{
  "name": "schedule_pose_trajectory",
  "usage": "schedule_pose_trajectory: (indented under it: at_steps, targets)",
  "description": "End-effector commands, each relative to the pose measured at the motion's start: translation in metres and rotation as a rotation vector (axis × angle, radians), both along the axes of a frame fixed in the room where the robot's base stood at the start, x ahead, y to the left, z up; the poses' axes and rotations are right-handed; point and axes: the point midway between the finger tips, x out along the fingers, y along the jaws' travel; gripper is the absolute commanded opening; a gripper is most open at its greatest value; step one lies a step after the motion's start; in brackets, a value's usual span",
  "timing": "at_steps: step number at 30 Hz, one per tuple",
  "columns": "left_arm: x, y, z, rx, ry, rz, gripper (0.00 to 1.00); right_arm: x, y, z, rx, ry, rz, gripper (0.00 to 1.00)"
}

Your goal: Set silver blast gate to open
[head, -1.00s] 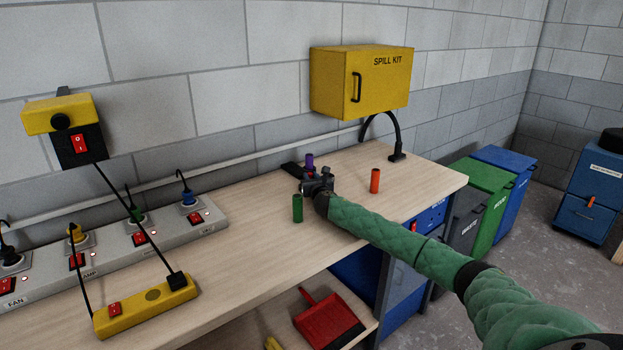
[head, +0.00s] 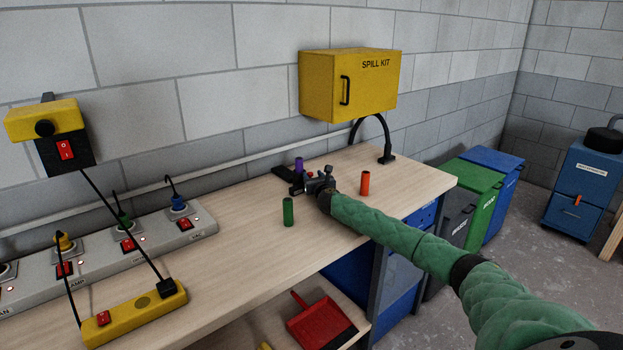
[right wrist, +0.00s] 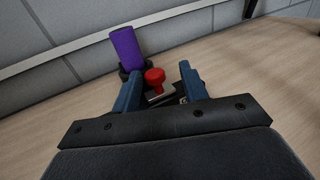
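No silver blast gate can be made out for certain. My right gripper (head: 304,184) is low over the far part of the workbench. In the right wrist view its two blue fingers (right wrist: 160,82) are apart, with nothing clamped. A red knob (right wrist: 154,76) on a small dark and metallic fitting (right wrist: 160,95) shows between and just beyond the fingers, partly hidden by the gripper. In the head view the red knob (head: 310,174) is a small spot beside the gripper. A purple cylinder (right wrist: 126,48) stands upright in a dark ring just beyond. My left gripper is not in view.
On the workbench (head: 240,250), a green cylinder (head: 288,212) and an orange cylinder (head: 365,183) stand either side of my right gripper. A yellow spill kit box (head: 330,85) hangs behind. A grey socket strip (head: 100,262) and yellow power strip (head: 140,315) lie left.

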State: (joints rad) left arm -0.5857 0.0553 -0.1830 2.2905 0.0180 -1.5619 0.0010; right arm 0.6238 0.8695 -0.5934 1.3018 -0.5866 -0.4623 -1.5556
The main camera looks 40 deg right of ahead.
Motion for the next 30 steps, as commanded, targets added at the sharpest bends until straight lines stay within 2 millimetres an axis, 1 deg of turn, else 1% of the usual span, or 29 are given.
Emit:
schedule_pose_trajectory:
  at_steps: [8,11,14,16,18,21,25,30]
  targets:
    - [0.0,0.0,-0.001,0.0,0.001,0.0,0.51,-0.001,0.002,-0.001,0.0,0.0,0.002,0.43]
    - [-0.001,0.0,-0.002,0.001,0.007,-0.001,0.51,-0.008,0.003,-0.002,-0.001,0.001,0.001,0.43]
    - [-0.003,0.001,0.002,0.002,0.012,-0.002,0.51,-0.019,0.007,-0.003,-0.002,0.002,0.003,0.43]
    - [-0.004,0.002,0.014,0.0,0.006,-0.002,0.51,-0.03,0.01,-0.003,-0.003,0.002,0.003,0.43]
    - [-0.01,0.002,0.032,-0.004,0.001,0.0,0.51,-0.041,0.013,-0.004,-0.002,0.002,0.003,0.43]
    - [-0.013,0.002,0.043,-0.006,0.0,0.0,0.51,-0.054,0.018,-0.003,-0.001,0.001,0.003,0.43]
    - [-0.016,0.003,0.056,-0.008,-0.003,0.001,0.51,-0.067,0.021,-0.003,0.0,0.001,0.002,0.43]
    - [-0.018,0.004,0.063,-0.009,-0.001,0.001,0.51,-0.074,0.024,-0.002,0.002,0.002,0.0,0.43]
